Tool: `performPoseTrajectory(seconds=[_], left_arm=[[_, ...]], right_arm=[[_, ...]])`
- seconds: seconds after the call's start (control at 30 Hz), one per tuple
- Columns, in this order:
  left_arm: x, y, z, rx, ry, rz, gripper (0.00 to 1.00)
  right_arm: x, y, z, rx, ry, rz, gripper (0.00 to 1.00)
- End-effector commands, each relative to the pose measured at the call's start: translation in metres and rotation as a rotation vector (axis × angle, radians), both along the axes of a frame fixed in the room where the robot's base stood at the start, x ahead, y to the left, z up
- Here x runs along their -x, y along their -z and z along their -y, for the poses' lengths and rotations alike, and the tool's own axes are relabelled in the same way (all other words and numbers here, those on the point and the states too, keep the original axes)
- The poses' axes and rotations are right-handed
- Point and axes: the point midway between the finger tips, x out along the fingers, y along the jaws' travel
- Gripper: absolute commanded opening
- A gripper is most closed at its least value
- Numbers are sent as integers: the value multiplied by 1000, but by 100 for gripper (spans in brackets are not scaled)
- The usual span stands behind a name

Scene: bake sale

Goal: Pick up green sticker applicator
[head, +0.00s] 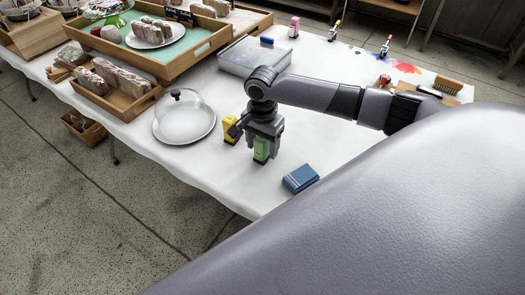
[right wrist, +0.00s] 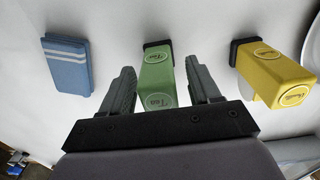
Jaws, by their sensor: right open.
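The green sticker applicator (head: 261,150) stands on the white table below my right gripper in the head view. In the right wrist view the green applicator (right wrist: 157,78) is between the two open fingers of my right gripper (right wrist: 160,85), with a gap showing on each side. The gripper points down at it, and its upper part is partly hidden by the gripper in the head view. My left gripper is not in view.
A yellow applicator (head: 230,128) stands close by on the left, and a blue striped cloth or box (head: 300,178) lies to the right. A glass dome (head: 184,107) on a plate (head: 170,137) and wooden trays (head: 125,108) are farther left. A clear bin (head: 235,62) is behind.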

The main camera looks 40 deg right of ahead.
Motion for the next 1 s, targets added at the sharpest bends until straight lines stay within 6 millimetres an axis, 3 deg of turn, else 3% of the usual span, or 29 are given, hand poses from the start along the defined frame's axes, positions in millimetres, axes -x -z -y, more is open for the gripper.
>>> performPoseTrajectory(seconds=[0.1, 0.33, 0.5, 0.53, 0.83, 1.0], left_arm=[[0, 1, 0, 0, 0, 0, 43], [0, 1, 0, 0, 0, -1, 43], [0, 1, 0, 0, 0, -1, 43], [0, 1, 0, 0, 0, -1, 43], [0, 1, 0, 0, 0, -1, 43], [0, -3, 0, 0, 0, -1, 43]], right_arm=[[0, 9, 0, 0, -1, 0, 62], [0, 10, 0, 0, -2, 1, 62], [0, 10, 0, 0, -2, 1, 6], [0, 10, 0, 0, -2, 1, 1], [0, 6, 0, -1, -2, 3, 1], [-1, -16, 0, -2, -2, 6, 1]])
